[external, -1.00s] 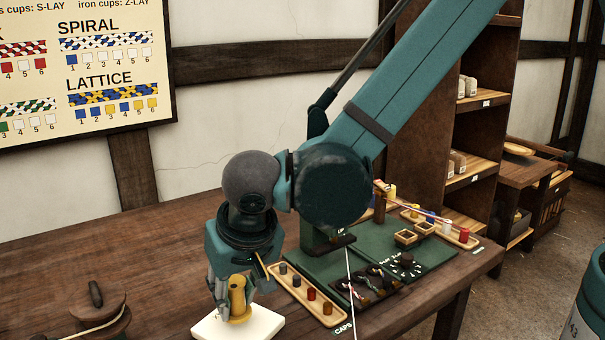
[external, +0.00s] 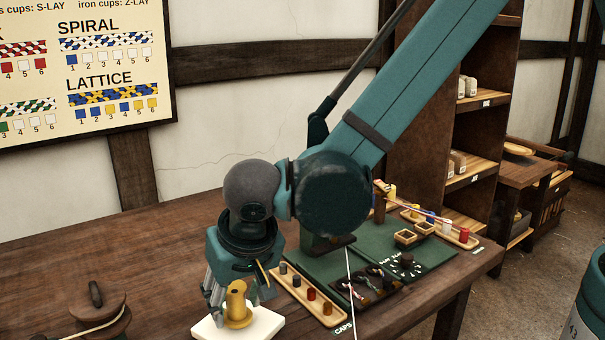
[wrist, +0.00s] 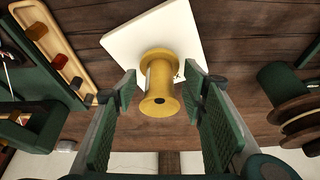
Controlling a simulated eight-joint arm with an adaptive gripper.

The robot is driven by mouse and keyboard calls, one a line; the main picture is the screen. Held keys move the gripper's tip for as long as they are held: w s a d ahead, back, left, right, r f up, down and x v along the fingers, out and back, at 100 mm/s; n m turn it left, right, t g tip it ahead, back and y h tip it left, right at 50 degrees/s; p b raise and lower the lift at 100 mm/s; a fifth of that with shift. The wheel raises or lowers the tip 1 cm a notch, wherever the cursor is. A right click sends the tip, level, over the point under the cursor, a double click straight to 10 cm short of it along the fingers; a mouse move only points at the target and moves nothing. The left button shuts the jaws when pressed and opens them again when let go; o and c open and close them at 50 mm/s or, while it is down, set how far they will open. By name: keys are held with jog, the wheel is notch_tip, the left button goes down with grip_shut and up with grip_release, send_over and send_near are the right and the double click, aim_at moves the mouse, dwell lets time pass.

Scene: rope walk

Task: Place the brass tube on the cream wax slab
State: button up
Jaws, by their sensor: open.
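The brass tube (external: 237,305) is a yellow spool-like piece with flared ends. It stands upright on the cream wax slab (external: 267,324), a flat pale square on the bench. In the wrist view the brass tube (wrist: 159,85) shows end-on, with the slab (wrist: 122,45) behind it. My gripper (external: 238,298) is at the tube, its fingers spread. In the wrist view the green finger pads of my gripper (wrist: 158,110) stand on either side of the tube, with a gap on both sides.
A wooden tray of caps (external: 306,294) lies right of the slab, beside a green board (external: 330,262) with small parts. A dark wooden reel (external: 97,305) with cord stands at the front left. The bench (external: 130,258) behind the slab is clear.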

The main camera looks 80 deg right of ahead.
jog(key=shift+r, duration=0.1)
jog(key=p+v, duration=0.1)
jog(key=v, duration=1.1)
dwell(0.8)
jog(key=shift+d+r, duration=0.1)
jog(key=s+d+r+n+t+y, duration=0.1)
jog(key=s+d+r+n, duration=0.1)
jog(key=s+d+r, duration=0.5)
jog(key=s+d+r+n+t+y, duration=0.1)
jog(key=s+d+r+n, duration=0.15)
jog(key=s+r, duration=0.75)
jog(key=s+d+n+t, duration=0.1)
jog(key=s+d+n, duration=0.1)
jog(key=s, duration=0.8)
jog(key=s+d+n+t+y, duration=0.1)
jog(key=s+d+n, duration=0.1)
jog(key=s, duration=0.9)
jog(key=shift+r+n, duration=0.3)
jog(key=shift+n, duration=0.35)
